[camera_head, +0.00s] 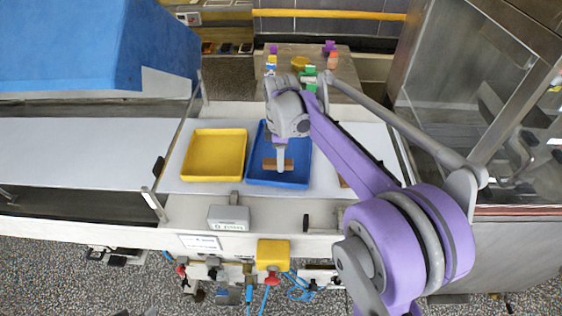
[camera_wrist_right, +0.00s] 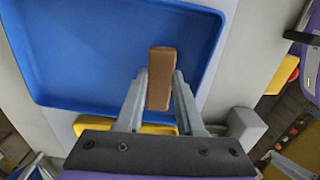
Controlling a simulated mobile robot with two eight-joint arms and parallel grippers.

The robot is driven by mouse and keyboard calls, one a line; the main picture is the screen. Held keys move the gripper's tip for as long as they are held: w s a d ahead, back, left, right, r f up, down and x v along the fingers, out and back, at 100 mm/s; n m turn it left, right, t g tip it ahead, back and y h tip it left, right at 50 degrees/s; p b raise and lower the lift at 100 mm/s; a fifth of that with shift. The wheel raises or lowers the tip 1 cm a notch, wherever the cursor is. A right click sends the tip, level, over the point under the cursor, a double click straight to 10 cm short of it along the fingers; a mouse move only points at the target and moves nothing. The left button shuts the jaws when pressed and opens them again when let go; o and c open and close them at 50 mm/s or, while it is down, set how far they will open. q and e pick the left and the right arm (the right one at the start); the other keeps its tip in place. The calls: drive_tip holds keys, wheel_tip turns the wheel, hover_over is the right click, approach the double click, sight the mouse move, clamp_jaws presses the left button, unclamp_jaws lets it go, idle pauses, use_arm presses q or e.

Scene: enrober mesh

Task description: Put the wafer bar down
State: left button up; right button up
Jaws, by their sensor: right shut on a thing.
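My right gripper (camera_head: 281,168) is shut on a brown wafer bar (camera_head: 268,164), with one finger on each side of it. The bar is over the inside of the blue tray (camera_head: 256,180); I cannot tell whether it touches the tray floor. In the right wrist view the bar (camera_wrist_right: 160,70) sticks out past the fingertips (camera_wrist_right: 160,85), above the blue tray (camera_wrist_right: 95,55), whose floor looks bare there. A second brown piece (camera_head: 344,182) lies right of the tray, partly hidden by my right arm. My left gripper is not in view.
An empty yellow tray (camera_head: 214,155) stands just left of the blue tray on the light belt (camera_head: 100,150). A grey box (camera_head: 229,217) sits at the near edge. Behind, a wooden table (camera_head: 343,68) holds several coloured blocks. A glass-sided machine (camera_head: 455,80) stands at right.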

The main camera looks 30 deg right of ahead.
drive_tip(key=shift+f, duration=0.85)
drive_tip(key=shift+f, duration=0.2)
drive_tip(key=o, duration=1)
drive_tip(key=shift+r, duration=0.1)
drive_tip(key=shift+r, duration=0.4)
wheel_tip(320, 180, up, 12)
drive_tip(key=shift+f+p, duration=0.25)
drive_tip(key=shift+p, duration=0.15)
drive_tip(key=shift+s, duration=0.1)
